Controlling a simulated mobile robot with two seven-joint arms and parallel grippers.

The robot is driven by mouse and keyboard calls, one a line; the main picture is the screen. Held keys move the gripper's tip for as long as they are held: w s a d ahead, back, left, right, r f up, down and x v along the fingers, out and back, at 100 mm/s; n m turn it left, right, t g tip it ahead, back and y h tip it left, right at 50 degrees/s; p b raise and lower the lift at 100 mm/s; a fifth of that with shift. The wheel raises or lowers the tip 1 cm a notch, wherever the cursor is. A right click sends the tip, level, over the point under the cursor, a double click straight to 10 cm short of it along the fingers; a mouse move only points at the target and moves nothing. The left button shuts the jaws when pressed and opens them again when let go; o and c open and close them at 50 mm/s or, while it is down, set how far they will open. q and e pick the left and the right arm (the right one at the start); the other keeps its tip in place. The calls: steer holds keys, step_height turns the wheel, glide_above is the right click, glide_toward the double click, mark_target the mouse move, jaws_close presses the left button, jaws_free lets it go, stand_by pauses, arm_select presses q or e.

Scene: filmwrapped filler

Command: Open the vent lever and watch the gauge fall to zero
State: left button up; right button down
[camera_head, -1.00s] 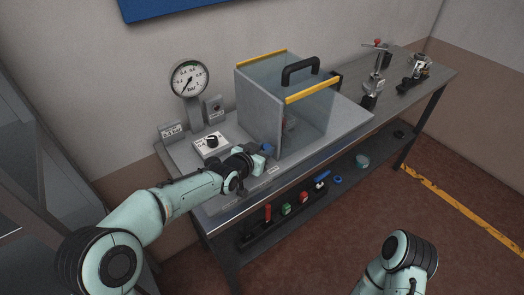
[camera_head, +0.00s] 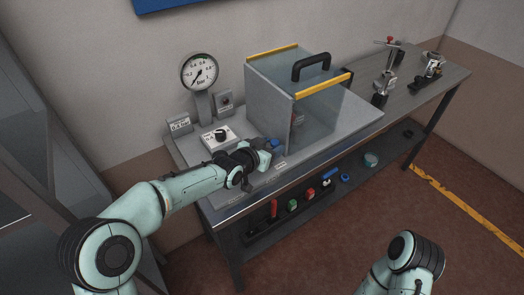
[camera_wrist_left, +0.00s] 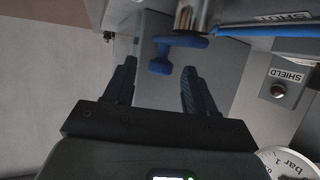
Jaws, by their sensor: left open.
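The round white bar gauge (camera_head: 199,73) stands on a grey post at the bench's back left; its dark needle points down-left, and the exact reading is too small to tell. Its edge shows in the left wrist view (camera_wrist_left: 287,165). A blue handle (camera_head: 275,144), which looks like the vent lever, is beside the shield box's lower front corner. In the left wrist view the blue handle (camera_wrist_left: 172,44) reaches between my left fingertips (camera_wrist_left: 159,66). My left gripper (camera_head: 268,151) is open around its end; contact cannot be told. My right gripper is out of view.
A clear shield box (camera_head: 320,112) with yellow edges and a black handle stands right of the blue handle. A white box with a black knob (camera_head: 220,136) is left of it. Clamped fittings (camera_head: 383,84) stand at the bench's far right. Several coloured parts lie on the lower shelf.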

arm_select(q)
steer(key=p+v, duration=0.2)
steer(key=v, duration=1.1)
steer(key=shift+f, duration=0.1)
